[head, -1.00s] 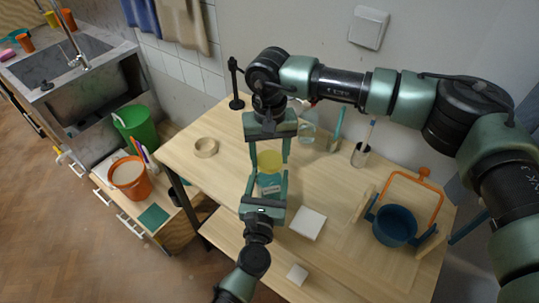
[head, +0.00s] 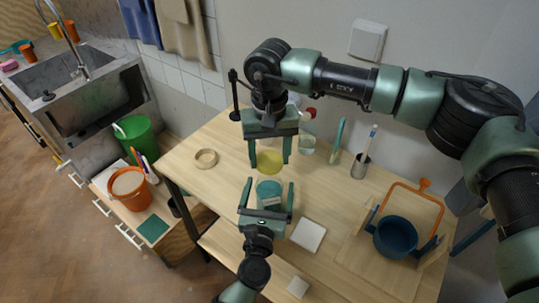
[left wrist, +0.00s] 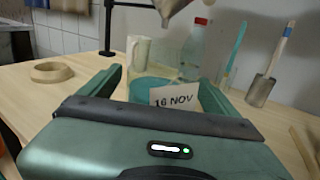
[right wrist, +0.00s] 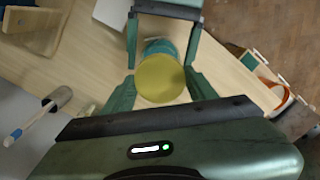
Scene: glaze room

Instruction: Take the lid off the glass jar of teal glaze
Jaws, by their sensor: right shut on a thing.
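The yellow round lid (head: 270,162) is held between the fingers of my right gripper (head: 270,160), apart from the jar and above it. In the right wrist view the lid (right wrist: 160,78) hides part of the jar (right wrist: 157,46). The glass jar of teal glaze (head: 269,188) stands upright and uncovered on the table. Its paper label (left wrist: 174,95) reads "16 NOV" in the left wrist view. My left gripper (head: 268,190) is open, with a finger on either side of the jar and gaps showing between.
A wooden ring (head: 205,158) lies to the left. A clear bottle (head: 307,143), a teal-handled tool (head: 339,138) and a brush in a metal cup (head: 360,165) stand behind. A white tile (head: 308,234) and a blue pot (head: 396,232) are to the right.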

